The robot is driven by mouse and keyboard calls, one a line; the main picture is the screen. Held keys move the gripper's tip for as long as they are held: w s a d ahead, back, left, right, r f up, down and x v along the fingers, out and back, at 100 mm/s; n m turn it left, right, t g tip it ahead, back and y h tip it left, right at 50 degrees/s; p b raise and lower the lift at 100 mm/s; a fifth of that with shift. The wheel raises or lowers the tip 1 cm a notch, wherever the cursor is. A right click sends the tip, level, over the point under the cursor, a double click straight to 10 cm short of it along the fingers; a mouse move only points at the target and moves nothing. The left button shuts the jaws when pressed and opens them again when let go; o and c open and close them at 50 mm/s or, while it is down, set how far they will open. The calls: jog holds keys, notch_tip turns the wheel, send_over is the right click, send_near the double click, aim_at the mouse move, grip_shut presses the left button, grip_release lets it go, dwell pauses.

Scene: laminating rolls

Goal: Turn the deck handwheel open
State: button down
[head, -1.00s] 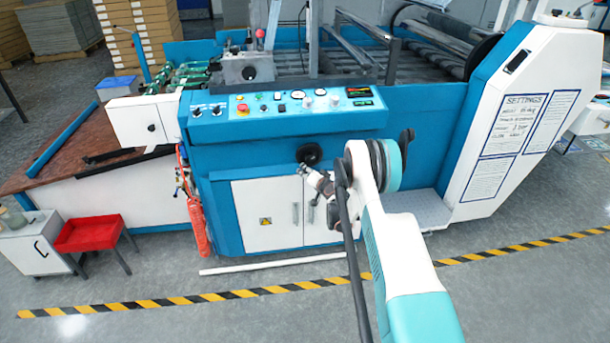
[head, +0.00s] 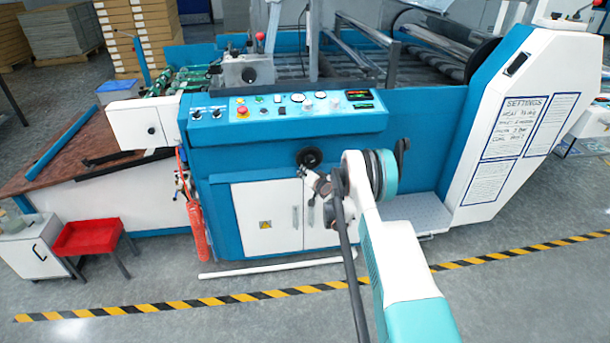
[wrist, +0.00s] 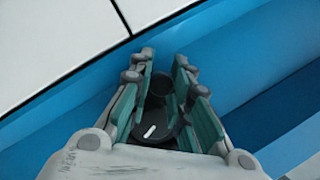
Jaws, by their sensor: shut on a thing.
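The deck handwheel (head: 310,156) is a small black round wheel on the blue front of the machine, just below the control panel and above the white cabinet doors. My gripper (head: 306,171) is at its lower edge in the head view, small and partly blended with the wheel. In the wrist view my gripper (wrist: 162,65) is shut on the dark handwheel (wrist: 160,108), which sits between the green-padded fingers. A short white mark shows on the wheel's face. The fingers hide much of its rim.
The control panel (head: 285,106) with knobs and a red button juts out above the wheel. White cabinet doors (head: 266,215) lie below.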

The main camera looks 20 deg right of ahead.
jog(key=shift+d, duration=0.1)
jog(key=shift+s+d+f+n+g+h, duration=0.1)
jog(key=shift+s+d+n+g+h, duration=0.2)
jog(key=shift+d+n+h, duration=0.8)
jog(key=shift+s+d+r+n+g+h, duration=0.15)
jog(key=shift+d+n+g+h, duration=0.45)
jog(key=shift+n, duration=1.05)
jog(key=shift+s+d+f+n+g+h, duration=0.2)
jog(key=shift+d+n+h, duration=0.45)
jog(key=shift+n+h, duration=0.55)
jog(key=shift+n, duration=0.25)
jog(key=c, duration=1.5)
grip_release()
jog(key=shift+s, duration=0.1)
jog(key=v, duration=1.2)
jog(key=shift+d, duration=0.2)
